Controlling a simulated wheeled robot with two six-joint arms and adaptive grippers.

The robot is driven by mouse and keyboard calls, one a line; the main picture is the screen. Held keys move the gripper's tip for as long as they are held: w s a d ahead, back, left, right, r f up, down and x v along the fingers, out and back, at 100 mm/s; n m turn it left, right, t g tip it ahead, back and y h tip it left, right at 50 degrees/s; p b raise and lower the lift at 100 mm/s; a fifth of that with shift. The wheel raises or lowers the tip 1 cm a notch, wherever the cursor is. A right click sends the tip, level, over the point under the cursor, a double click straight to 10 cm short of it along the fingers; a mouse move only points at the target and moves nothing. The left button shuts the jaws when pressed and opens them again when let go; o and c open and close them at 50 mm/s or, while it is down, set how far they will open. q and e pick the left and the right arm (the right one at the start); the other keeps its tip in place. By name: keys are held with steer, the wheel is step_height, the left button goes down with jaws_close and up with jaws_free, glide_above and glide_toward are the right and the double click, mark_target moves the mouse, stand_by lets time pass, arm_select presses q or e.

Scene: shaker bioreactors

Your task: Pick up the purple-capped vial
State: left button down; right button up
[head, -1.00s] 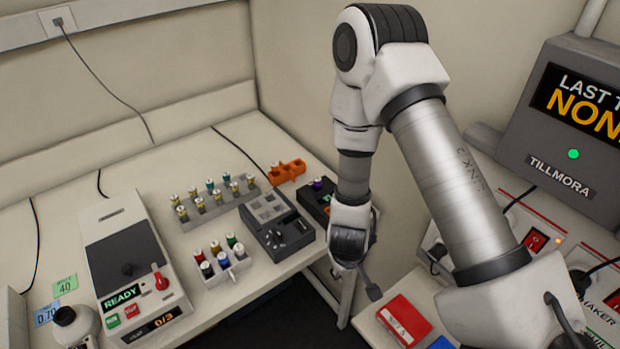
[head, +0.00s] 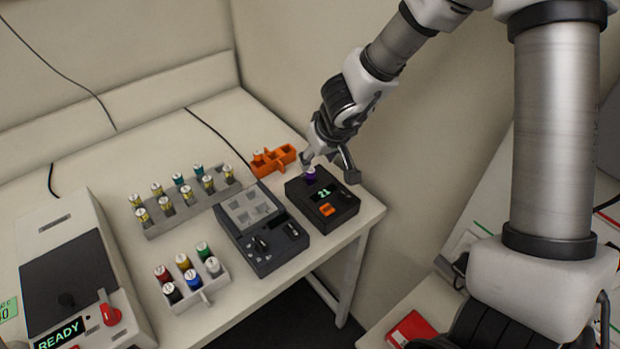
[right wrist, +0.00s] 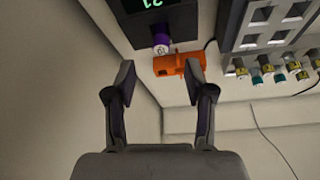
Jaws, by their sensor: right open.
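The purple-capped vial (head: 310,175) stands in the black device (head: 338,207) whose display reads 21, near the table's right edge. It also shows in the right wrist view (right wrist: 161,44), beyond the fingertips and roughly between them. My right gripper (head: 328,166) is beside the vial, its fingers apart; in the right wrist view the open fingers (right wrist: 162,78) have nothing between them. The vial's lower part is hidden in the device. My left gripper is in neither view now.
An orange holder (head: 287,153) sits just behind the black device. A grey device (head: 292,232) stands to its left. A long rack (head: 160,228) of vials and a white rack (head: 215,286) of coloured caps stand further left. A wall rises behind the arm.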

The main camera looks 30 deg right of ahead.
mark_target(311, 171)
steer(key=shift+w+f, duration=0.15)
steer(key=shift+f, duration=0.4)
steer(key=b+x, duration=0.4)
steer(key=x, duration=0.2)
steer(key=shift+w+f, duration=0.1)
steer(key=shift+w, duration=0.1)
steer(key=shift+w+f, duration=0.2)
steer(key=shift+f, duration=0.05)
steer(key=shift+w+r, duration=0.1)
steer(key=c, duration=0.9)
